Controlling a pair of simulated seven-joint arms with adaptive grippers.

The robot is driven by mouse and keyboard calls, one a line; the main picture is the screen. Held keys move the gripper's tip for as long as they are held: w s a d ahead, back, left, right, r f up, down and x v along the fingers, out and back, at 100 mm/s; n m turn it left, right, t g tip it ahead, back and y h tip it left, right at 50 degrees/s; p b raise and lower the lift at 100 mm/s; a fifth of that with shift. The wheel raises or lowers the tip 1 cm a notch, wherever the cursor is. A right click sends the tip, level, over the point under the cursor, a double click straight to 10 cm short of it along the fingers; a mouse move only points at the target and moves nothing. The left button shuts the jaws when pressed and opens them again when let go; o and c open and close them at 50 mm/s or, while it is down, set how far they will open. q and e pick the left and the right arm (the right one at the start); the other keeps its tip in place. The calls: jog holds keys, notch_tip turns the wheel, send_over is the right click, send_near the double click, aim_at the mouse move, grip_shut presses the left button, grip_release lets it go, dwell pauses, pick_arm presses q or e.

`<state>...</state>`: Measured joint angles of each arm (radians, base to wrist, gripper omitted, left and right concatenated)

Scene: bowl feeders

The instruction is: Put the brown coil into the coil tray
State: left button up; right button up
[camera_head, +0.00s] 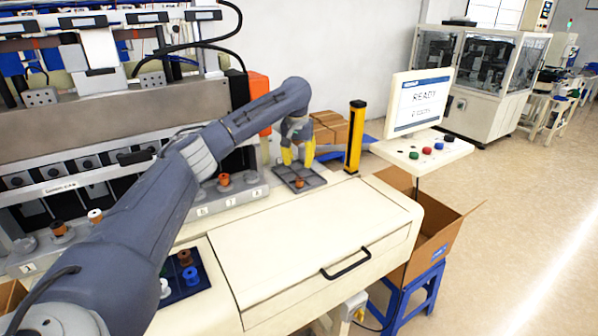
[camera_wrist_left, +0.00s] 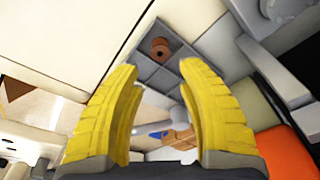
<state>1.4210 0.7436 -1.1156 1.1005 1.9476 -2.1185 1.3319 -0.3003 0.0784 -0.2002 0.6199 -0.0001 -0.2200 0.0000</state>
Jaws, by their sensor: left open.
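A brown coil (camera_head: 299,183) sits in one compartment of the dark grey coil tray (camera_head: 316,183) on the cream table. In the left wrist view the same coil (camera_wrist_left: 160,46) lies in a compartment of the tray (camera_wrist_left: 152,73), beyond my fingertips. My left gripper (camera_head: 298,158) is above the tray, its yellow fingers apart. The left wrist view shows the fingers (camera_wrist_left: 160,75) open with nothing between them. The coil is apart from both fingers. My right gripper is not in view.
Another orange-brown coil (camera_head: 223,180) stands on a grey feeder block. A dark blue tray (camera_head: 180,294) holds several coloured coils, partly hidden by my left arm. A yellow post (camera_head: 355,137) and cardboard boxes (camera_head: 329,127) stand near the coil tray. The drawer top is clear.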

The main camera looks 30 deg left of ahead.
pick_arm(q)
jog(key=shift+s+r, duration=0.15)
jog(key=shift+r, duration=0.75)
jog(key=shift+s+r, duration=0.1)
jog(key=shift+r, duration=0.75)
